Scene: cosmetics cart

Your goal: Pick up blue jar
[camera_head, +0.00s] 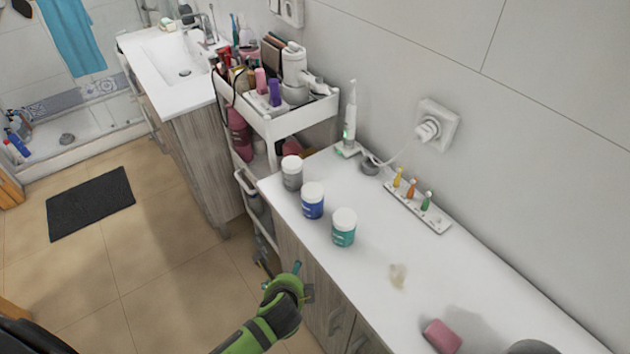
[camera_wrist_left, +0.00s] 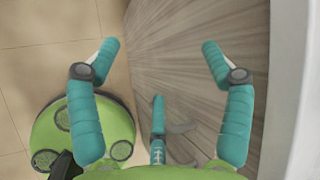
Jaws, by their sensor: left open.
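The blue jar (camera_head: 312,201) has a white lid and stands upright on the white counter (camera_head: 400,262). It is the middle one of three jars, between a grey jar (camera_head: 292,173) and a teal jar (camera_head: 344,227). My left gripper (camera_head: 281,268) is beside the counter's front, in front of the wooden cabinet and apart from the jars. In the left wrist view its teal fingers (camera_wrist_left: 158,47) are spread with nothing between them, facing the wood-grain cabinet front (camera_wrist_left: 180,60). No jar shows in that view. My right gripper is not in view.
An electric toothbrush (camera_head: 350,122) and a tray with small coloured brush heads (camera_head: 418,205) stand near the wall. A loaded white cart (camera_head: 290,122) stands beyond the counter's far end.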

